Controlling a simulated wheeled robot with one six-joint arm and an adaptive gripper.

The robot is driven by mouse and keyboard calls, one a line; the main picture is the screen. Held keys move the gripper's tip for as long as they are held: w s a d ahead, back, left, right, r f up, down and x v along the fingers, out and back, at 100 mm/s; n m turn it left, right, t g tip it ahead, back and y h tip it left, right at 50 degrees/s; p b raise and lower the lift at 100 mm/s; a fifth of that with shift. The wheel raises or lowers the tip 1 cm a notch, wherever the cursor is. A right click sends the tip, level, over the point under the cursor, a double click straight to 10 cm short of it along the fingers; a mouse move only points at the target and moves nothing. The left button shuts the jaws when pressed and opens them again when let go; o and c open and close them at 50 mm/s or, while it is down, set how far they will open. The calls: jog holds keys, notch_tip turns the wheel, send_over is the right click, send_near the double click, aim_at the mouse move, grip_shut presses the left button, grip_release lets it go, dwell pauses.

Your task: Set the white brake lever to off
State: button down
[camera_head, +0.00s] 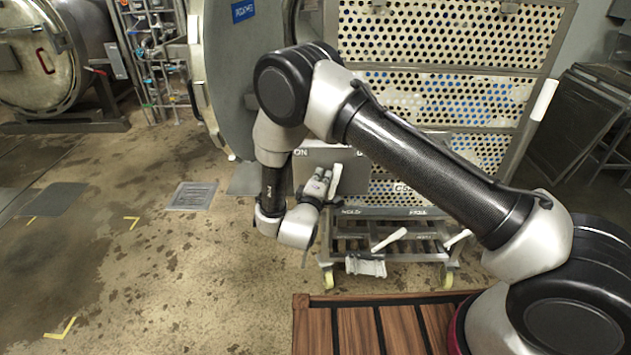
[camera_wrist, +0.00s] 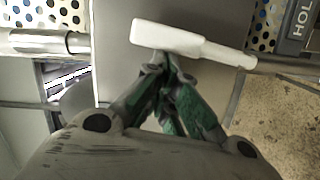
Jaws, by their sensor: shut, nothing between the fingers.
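A white lever (camera_head: 335,181) stands beside my gripper (camera_head: 322,175), in front of a grey plate (camera_head: 330,156) on the perforated cart. The plate reads "ON" at its left; the rest of its lettering is partly hidden by my arm. In the wrist view the white lever (camera_wrist: 185,42) lies across the top middle, slightly tilted down to the right. The fingertips of my gripper (camera_wrist: 163,66) are together and empty, just below the lever's lower edge. I cannot tell whether they touch it.
Two more white levers (camera_head: 388,240) (camera_head: 457,240) sit low on the cart frame, below a bar marked "HOLD" and "FREE". Another white handle (camera_head: 543,100) is on the cart's right edge. A round vessel door (camera_head: 235,70) stands open at left.

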aim_at(339, 176)
jog(key=shift+d+r+m, duration=0.2)
jog(key=shift+d+m, duration=0.65)
jog(key=shift+m, duration=0.05)
jog(key=shift+d+m+g+y, duration=0.4)
jog(key=shift+d+m, duration=0.75)
jog(key=shift+m, duration=0.05)
jog(key=shift+d+f, duration=0.1)
jog(key=shift+d, duration=0.5)
